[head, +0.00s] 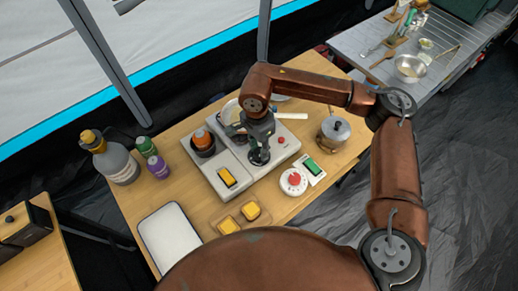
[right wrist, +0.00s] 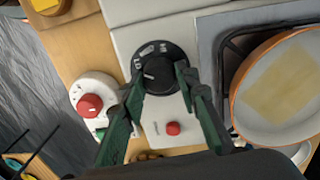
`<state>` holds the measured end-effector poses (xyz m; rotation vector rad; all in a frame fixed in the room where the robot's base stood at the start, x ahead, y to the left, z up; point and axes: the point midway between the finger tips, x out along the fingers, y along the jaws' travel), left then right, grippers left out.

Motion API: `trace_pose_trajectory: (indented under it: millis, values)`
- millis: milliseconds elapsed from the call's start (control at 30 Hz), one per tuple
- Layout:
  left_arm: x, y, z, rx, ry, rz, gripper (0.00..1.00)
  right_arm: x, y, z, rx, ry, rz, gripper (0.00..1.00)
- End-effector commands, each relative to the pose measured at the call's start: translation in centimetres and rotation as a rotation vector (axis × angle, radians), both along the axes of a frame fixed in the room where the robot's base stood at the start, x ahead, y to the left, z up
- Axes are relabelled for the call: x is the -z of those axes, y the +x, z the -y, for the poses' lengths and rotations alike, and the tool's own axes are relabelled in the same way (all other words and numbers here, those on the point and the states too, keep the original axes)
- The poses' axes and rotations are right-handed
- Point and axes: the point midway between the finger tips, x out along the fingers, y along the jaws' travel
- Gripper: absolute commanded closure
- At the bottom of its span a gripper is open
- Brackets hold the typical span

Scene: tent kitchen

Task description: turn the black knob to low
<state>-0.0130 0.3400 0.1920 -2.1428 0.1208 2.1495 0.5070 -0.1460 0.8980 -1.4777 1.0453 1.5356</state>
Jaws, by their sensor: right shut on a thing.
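The black knob (right wrist: 158,58) shows in the right wrist view on a light grey panel, a round dial with white lettering that seems to include LO and HI. A pale pointer mark sits toward its left side; its exact setting is hard to read. The two green fingers of my right gripper (right wrist: 160,78) are on either side of the knob's lower part, shut on it. In the head view my right gripper (head: 259,154) points down onto the grey cooker (head: 240,172), and the arm and gripper hide most of the knob. My left gripper is not in view.
A red button (right wrist: 172,128) is beside the knob. A white timer with a red dial (right wrist: 90,105) stands on the wooden table. A pan (right wrist: 280,88) is close on the right in the wrist view. A pot (head: 333,132) stands at the table's right; a white tray (head: 170,238) lies front left.

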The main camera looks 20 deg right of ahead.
Motion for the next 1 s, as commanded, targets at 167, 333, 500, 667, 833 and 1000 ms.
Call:
trace_pose_trajectory:
  millis: [167, 333, 500, 667, 833, 1000]
  values:
    - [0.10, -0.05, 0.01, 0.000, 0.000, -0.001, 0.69, -0.05, 0.10, 0.14, -0.014, -0.003, 0.002, 0.95]
    - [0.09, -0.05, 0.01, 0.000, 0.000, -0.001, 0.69, -0.07, 0.10, 0.14, -0.015, -0.003, 0.003, 0.95]
    - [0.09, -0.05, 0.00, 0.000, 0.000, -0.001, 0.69, -0.08, 0.11, 0.15, -0.014, -0.003, 0.003, 0.95]
    - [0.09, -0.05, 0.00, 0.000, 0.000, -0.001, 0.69, -0.06, 0.08, 0.11, -0.015, -0.003, 0.002, 0.60]
    - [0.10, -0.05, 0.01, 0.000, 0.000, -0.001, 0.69, -0.03, 0.05, 0.06, -0.016, -0.001, 0.000, 0.53]
    - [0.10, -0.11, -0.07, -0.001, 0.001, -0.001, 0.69, -0.04, 0.04, 0.03, -0.016, -0.001, 0.000, 0.53]
